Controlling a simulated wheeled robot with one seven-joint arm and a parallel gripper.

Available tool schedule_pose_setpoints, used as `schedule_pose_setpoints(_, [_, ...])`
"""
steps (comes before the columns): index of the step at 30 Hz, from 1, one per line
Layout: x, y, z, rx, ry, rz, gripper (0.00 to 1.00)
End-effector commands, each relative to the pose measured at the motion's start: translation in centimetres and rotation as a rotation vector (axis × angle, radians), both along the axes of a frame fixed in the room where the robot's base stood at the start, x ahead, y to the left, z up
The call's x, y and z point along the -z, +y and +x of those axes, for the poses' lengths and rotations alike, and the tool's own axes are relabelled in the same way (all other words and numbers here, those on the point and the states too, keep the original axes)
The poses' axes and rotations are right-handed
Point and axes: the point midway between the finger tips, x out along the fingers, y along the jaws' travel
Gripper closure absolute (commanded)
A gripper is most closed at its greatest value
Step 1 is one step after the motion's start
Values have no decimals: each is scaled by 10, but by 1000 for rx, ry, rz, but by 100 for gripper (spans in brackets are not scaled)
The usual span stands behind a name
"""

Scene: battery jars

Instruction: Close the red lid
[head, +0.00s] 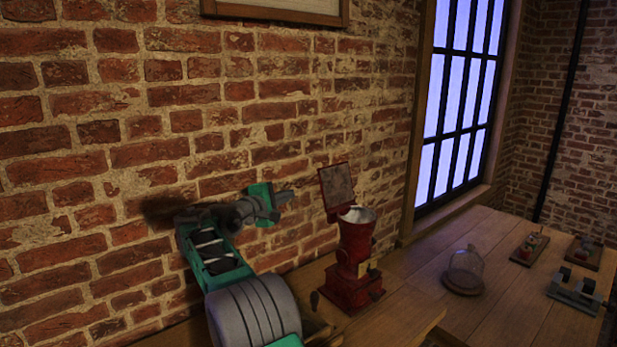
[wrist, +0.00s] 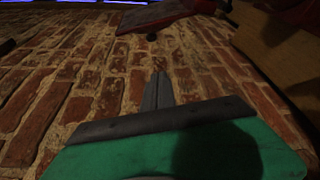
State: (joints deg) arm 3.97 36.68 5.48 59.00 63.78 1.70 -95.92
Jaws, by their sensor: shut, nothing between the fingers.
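A red grinder-like device (head: 356,262) with a pale bowl at its top stands on the wooden table. Its red lid (head: 337,188) stands open, tilted up at the left-rear side of the bowl. My gripper (head: 290,195) is shut and empty, to the left of the lid at about the same height, with a gap between them in the head view. In the wrist view my closed fingers (wrist: 160,87) point toward the lid (wrist: 158,15) at the top edge. Part of the red device (wrist: 296,12) shows at the upper right there.
The brick wall (head: 120,160) runs close behind my arm. On the table (head: 405,285) to the right stand a glass dome (head: 465,270) and several small devices, including a grey one (head: 577,291). A window (head: 462,100) is beyond. The table between the red device and the dome is clear.

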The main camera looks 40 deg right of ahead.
Motion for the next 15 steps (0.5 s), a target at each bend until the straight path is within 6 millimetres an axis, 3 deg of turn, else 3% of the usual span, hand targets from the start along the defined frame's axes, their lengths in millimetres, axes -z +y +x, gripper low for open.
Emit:
schedule_pose_setpoints(7, [-2, -39, 1, 32, 16, -22, 100])
schedule_pose_setpoints(15, [3, -85, 18, 29, 13, -20, 100])
